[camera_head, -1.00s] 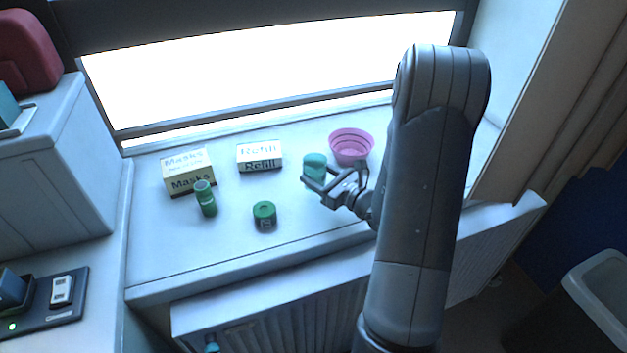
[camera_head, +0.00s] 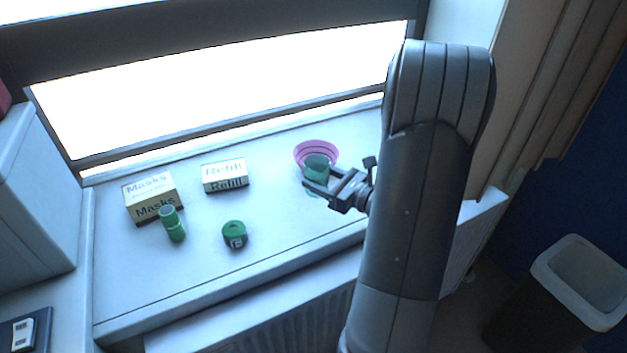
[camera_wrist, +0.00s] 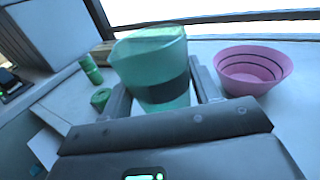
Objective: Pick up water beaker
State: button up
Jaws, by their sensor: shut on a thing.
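The water beaker, a teal-green cup (camera_head: 316,168), is held between the fingers of my gripper (camera_head: 318,189). In the wrist view the cup (camera_wrist: 150,65) stands roughly upright between the two fingers (camera_wrist: 165,95), with a dark band around its middle. My gripper is shut on it. In the head view the cup overlaps the near side of the pink bowl. The fingers hide part of its lower half, and its height above the sill is hard to tell.
The pink bowl (camera_head: 301,147) also shows right of the beaker in the wrist view (camera_wrist: 252,72). A masks box (camera_head: 153,198), a refill box (camera_head: 225,176), a green bottle (camera_head: 172,224) and a green roll-like item (camera_head: 234,235) stand left on the sill (camera_head: 180,290). A bin (camera_head: 580,275) stands lower right.

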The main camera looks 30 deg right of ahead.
jog(key=shift+s+d+r, duration=0.2)
jog(key=shift+s+d, duration=0.05)
jog(key=shift+d, duration=0.05)
dwell(2.3)
